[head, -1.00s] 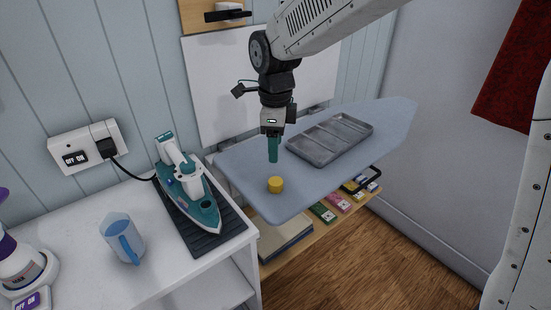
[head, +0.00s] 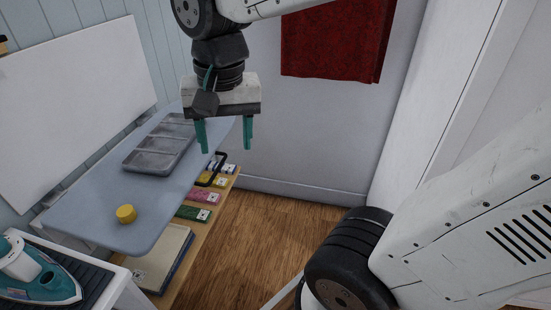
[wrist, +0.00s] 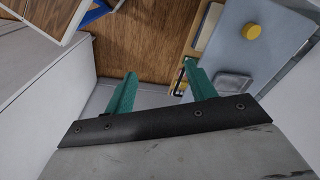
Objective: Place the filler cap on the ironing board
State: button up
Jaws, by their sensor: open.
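The yellow filler cap (head: 126,214) rests on the near end of the blue-grey ironing board (head: 75,213) in the head view. It also shows at the upper right of the wrist view (wrist: 251,31), lying on the board (wrist: 225,50). My gripper (head: 225,149) is open and empty, with its teal fingers apart. In the head view it appears to the right of the cap and farther up the picture, apart from it. In the wrist view the fingers (wrist: 157,82) point toward the floor side, with the cap off to their right.
A grey divided tray (head: 160,150) lies on the far part of the board. A teal iron (head: 42,280) stands at the lower left. Below the board, a shelf holds coloured items (head: 203,196) and a book (head: 160,258). Wooden floor (head: 250,230) is open to the right; a red towel (head: 335,40) hangs behind.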

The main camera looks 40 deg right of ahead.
jog(key=s+d+f+n, duration=0.2)
jog(key=s+d+n, duration=0.1)
jog(key=s+n, duration=0.3)
jog(key=s, duration=0.2)
jog(key=shift+s+d, duration=0.35)
jog(key=shift+s, duration=0.05)
